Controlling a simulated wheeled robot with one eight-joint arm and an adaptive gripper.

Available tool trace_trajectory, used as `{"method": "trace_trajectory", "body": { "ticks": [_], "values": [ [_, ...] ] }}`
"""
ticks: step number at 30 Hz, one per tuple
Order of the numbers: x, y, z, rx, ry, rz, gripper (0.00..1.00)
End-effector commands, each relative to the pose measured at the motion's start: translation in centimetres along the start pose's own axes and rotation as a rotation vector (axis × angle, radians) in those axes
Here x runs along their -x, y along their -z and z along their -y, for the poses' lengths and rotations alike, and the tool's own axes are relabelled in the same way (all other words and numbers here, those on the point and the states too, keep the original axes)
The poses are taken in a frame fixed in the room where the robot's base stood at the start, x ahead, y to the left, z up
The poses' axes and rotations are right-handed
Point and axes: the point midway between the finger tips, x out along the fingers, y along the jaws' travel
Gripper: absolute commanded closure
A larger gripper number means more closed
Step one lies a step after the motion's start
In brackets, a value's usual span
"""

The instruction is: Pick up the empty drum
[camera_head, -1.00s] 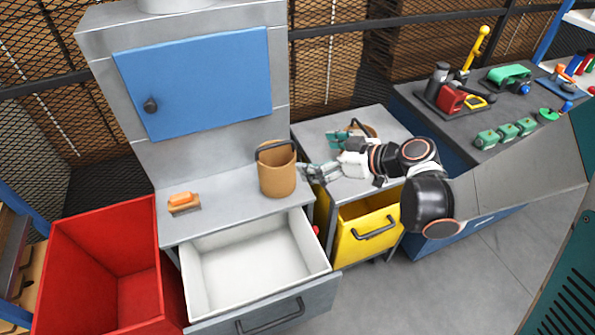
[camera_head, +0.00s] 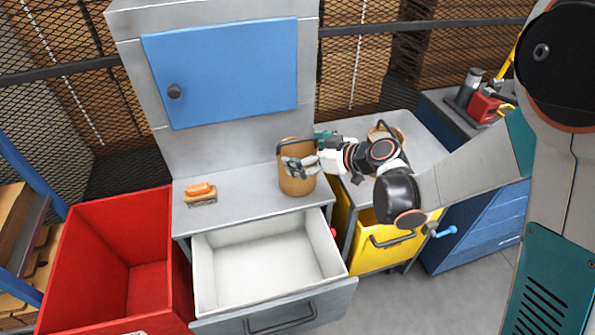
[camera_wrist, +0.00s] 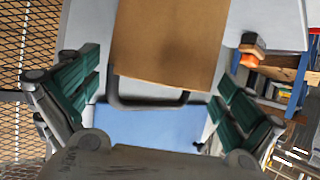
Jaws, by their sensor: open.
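A second brown drum (camera_head: 386,132) stands on the grey top to the right, partly hidden by my arm.
An open, empty white drawer (camera_head: 268,262) juts out below the counter. A red bin (camera_head: 100,265) stands left. An orange-handled brush (camera_head: 201,193) lies on the counter. A yellow drawer (camera_head: 385,240) is at right. The blue door (camera_head: 225,75) is shut behind.

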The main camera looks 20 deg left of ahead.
Motion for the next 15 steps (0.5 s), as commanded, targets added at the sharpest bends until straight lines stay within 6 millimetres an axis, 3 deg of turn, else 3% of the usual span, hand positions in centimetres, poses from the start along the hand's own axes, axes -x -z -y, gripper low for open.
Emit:
{"method": "trace_trajectory", "body": {
  "ticks": [3,8,11,15],
  "values": [
    [-0.92,-0.02,0.03,0.000,0.000,0.000,0.00],
    [-0.85,0.06,0.01,0.000,-0.001,0.000,0.00],
    [-0.84,0.06,0.01,0.000,-0.001,0.000,0.18],
    [-0.83,0.04,0.01,0.000,-0.001,0.000,0.50]
  ]
}}
